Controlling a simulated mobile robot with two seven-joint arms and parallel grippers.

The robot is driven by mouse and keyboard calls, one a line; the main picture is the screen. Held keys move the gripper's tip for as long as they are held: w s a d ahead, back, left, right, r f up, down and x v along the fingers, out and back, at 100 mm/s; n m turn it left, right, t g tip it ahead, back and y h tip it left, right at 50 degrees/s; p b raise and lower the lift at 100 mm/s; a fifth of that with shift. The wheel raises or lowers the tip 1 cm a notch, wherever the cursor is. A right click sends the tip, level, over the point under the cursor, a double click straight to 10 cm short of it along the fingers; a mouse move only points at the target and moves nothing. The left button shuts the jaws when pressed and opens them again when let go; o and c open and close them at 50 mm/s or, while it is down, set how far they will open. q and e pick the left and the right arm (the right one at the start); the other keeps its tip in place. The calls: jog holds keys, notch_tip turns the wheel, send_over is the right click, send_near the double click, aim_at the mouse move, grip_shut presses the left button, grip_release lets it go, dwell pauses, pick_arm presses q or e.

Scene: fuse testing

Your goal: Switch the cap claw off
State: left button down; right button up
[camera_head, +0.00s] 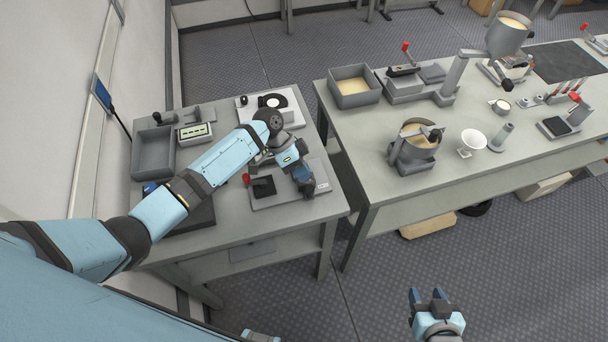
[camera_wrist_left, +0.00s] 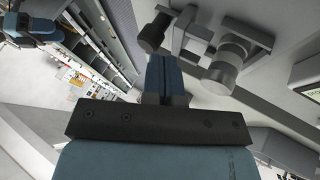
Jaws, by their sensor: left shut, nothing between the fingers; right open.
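On the left table, a light grey device plate (camera_head: 318,187) carries a black block (camera_head: 263,187) and a red knob (camera_head: 246,179). I cannot tell for sure which part is the cap claw or how its switch stands. My left gripper (camera_head: 304,184) is over the right part of this plate, shut and empty, hiding what is beneath. In the left wrist view its blue fingers (camera_wrist_left: 164,76) are together, beside a grey fixture with a round knob (camera_wrist_left: 228,62) and a dark cylinder (camera_wrist_left: 152,32). Contact cannot be told. My right gripper (camera_head: 431,298) is open and empty above the floor.
A grey bin (camera_head: 153,153) and a small meter (camera_head: 195,131) stand at the left table's back left. A floor gap separates the tables.

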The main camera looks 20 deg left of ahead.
pick_arm(q)
jog(key=b+v, duration=0.2)
jog(key=v, duration=1)
jog(key=shift+a, duration=0.25)
jog(key=shift+w+r, duration=0.1)
